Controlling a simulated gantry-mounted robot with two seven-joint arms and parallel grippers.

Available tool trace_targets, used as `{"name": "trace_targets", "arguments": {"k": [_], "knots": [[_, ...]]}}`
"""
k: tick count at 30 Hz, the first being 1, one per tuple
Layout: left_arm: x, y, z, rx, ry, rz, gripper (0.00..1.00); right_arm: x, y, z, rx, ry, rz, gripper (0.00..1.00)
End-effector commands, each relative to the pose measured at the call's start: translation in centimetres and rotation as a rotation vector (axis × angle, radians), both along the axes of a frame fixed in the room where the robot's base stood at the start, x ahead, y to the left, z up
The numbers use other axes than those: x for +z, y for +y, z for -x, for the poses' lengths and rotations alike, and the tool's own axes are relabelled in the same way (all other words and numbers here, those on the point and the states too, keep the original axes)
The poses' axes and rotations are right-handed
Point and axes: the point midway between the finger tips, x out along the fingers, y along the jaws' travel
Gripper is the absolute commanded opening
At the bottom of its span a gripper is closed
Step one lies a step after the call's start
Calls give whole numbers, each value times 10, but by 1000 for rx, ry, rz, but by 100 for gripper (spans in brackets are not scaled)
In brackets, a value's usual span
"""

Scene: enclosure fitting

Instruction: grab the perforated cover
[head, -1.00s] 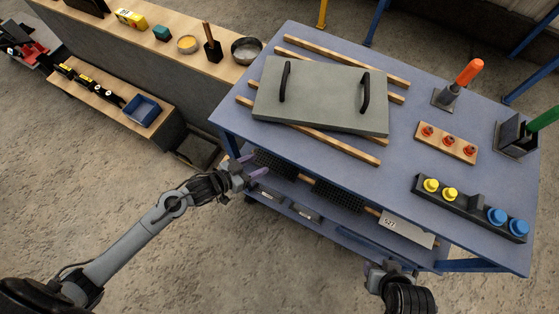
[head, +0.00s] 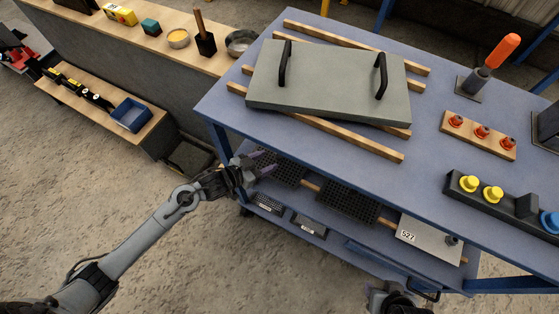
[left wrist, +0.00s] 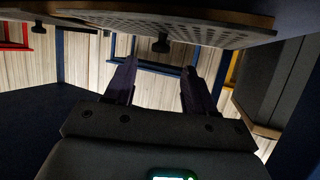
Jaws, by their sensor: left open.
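Two dark perforated panels lie on the level below the blue table top in the head view, a left one (head: 284,172) and a right one (head: 347,203). I cannot tell which is the cover. My left gripper (head: 258,165) is open at the left panel's near left edge, with nothing visible between its fingers. In the left wrist view a perforated plate (left wrist: 205,31) with a dark knob spans the top, beyond and above the open fingers (left wrist: 160,72). My right gripper (head: 395,297) is only partly in view at the bottom edge; its jaws are unclear.
A grey lid (head: 325,85) with two black handles rests on wooden strips on the blue table (head: 420,165). A plate marked with a number (head: 425,240) lies right of the panels. Small dark items (head: 310,226) sit on a lower shelf.

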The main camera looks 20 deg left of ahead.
Motion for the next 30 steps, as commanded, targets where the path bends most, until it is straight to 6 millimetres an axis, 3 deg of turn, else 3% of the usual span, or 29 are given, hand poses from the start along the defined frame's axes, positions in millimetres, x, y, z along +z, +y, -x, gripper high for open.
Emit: {"name": "trace_targets", "arguments": {"k": [14,25,26,30], "knots": [[-25,-21,-34,-1,-2,1,55,-36,-1,0,4,1,6,45],[-25,-25,-41,-1,0,0,55,-38,0,0,0,1,0,45],[-25,-25,-41,-1,0,0,54,-38,0,0,-1,1,-1,45],[-25,-25,-41,-1,0,0,32,-38,1,0,-2,1,-4,45]]}}
